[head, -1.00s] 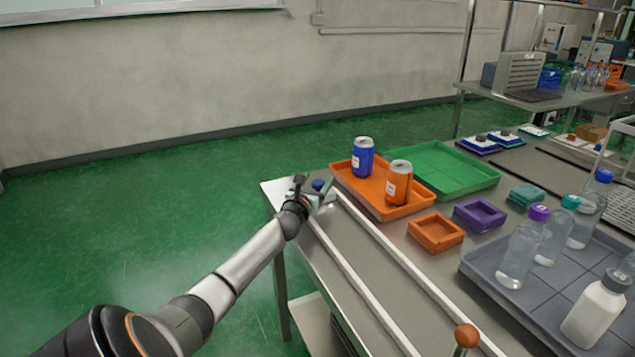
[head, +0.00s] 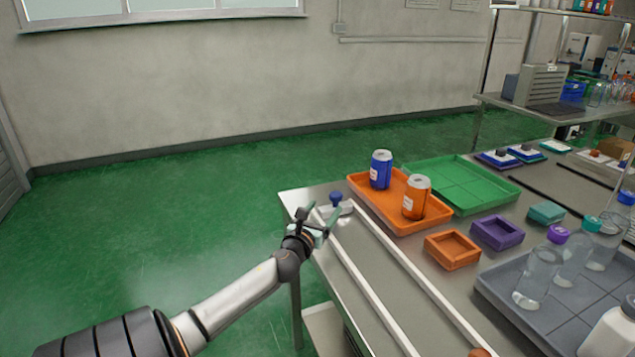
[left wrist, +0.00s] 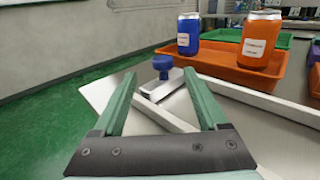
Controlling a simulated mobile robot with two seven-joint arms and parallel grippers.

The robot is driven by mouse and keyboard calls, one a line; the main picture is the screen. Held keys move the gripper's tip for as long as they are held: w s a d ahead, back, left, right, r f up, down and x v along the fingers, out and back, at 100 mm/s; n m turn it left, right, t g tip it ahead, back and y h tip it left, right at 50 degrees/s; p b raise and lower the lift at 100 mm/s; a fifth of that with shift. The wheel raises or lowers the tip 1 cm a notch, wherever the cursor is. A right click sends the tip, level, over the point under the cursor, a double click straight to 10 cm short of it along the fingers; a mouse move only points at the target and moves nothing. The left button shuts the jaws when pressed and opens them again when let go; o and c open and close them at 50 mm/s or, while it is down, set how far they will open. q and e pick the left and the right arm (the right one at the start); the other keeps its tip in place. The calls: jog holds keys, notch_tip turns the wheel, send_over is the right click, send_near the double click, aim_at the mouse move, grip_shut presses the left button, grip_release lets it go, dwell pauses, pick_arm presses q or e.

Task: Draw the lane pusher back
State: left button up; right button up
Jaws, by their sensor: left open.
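The lane pusher, a pale block with a blue knob (head: 336,198), stands at the far end of a lane between two white rails (head: 362,280) on the metal table. In the left wrist view the blue knob (left wrist: 163,66) shows upright on its pale block, ahead and between the fingertips in the picture. My left gripper (head: 320,216) is open and empty at the table's left edge, on the near side of the knob and apart from it. Its two green fingers (left wrist: 160,76) spread wide in the left wrist view. My right gripper is not in view.
An orange tray (head: 440,222) with a blue can (head: 381,169) and an orange can (head: 416,197) stands right beside the lane's far end. A green tray (head: 490,192) and small orange and purple boxes lie further right. The lane surface (head: 385,283) is clear.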

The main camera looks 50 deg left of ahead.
pick_arm(q)
jog(key=shift+v, duration=1.75)
